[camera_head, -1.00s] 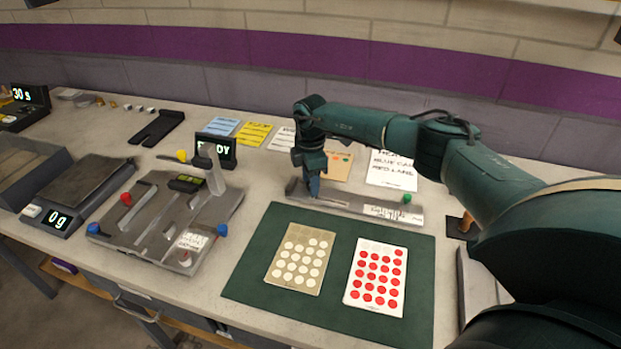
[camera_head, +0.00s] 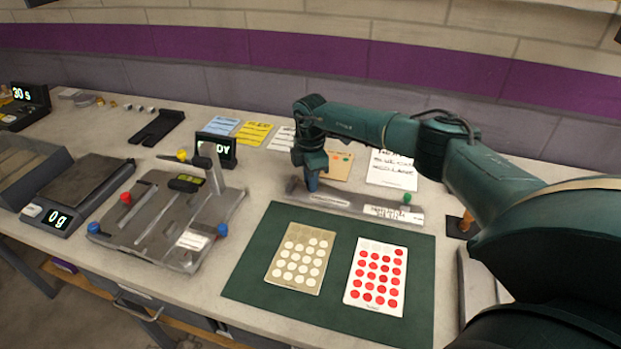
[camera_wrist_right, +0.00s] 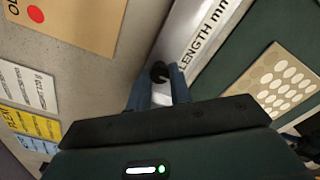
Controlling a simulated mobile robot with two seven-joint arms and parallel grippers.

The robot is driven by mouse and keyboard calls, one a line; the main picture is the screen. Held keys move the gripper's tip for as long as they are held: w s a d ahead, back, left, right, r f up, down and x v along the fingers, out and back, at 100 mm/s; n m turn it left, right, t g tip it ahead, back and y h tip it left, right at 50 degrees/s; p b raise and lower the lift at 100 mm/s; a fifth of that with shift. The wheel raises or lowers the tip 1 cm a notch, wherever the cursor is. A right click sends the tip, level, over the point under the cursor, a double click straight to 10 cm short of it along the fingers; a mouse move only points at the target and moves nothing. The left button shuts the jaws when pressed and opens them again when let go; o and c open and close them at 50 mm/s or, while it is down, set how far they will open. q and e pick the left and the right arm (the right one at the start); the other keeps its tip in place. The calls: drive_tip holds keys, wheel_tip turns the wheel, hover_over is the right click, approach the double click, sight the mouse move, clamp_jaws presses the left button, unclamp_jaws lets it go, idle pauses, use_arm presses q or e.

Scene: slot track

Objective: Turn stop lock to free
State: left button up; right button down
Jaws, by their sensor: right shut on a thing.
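A long grey metal bar (camera_head: 358,204) lies on the bench behind the green mat, with a green knob (camera_head: 407,198) near its right end. In the right wrist view the bar (camera_wrist_right: 200,40) carries the words "LENGTH mm". My right gripper (camera_head: 311,186) points down at the bar's left end. Its two blue fingers (camera_wrist_right: 160,84) are shut on a small dark round knob (camera_wrist_right: 160,70), likely the stop lock. In the head view the fingers hide this knob, and I cannot read its setting. My left gripper is not in view.
The green mat (camera_head: 245,278) in front holds a card with pale dots (camera_head: 300,258) and a card with red dots (camera_head: 375,277). A grey slotted plate (camera_head: 150,222) with coloured knobs stands to the left. Paper cards (camera_head: 391,170) lie behind the bar.

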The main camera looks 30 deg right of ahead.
drive_tip(key=n, duration=0.4)
drive_tip(key=n+b, duration=0.1)
drive_tip(key=n, duration=0.4)
drive_tip(key=n+b, duration=0.1)
drive_tip(key=n, duration=0.3)
drive_tip(key=n+b, duration=0.1)
drive_tip(key=n, duration=0.4)
drive_tip(key=n+b, duration=0.1)
drive_tip(key=n, duration=0.3)
drive_tip(key=shift+n+b, duration=0.3)
drive_tip(key=shift+n, duration=0.9)
drive_tip(key=n+b, duration=0.1)
drive_tip(key=n, duration=0.1)
drive_tip(key=shift+d+n, duration=0.1)
drive_tip(key=shift+n, duration=0.2)
drive_tip(key=n+b, duration=0.1)
drive_tip(key=n, duration=0.2)
drive_tip(key=shift+n, duration=0.3)
drive_tip(key=n+b, duration=0.1)
drive_tip(key=n, duration=0.2)
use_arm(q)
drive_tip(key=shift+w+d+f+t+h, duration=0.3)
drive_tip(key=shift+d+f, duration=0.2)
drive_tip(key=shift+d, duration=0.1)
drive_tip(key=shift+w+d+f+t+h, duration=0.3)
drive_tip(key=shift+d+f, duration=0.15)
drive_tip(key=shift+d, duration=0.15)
use_arm(e)
drive_tip(key=shift+n, duration=0.9)
drive_tip(key=shift+r, duration=0.1)
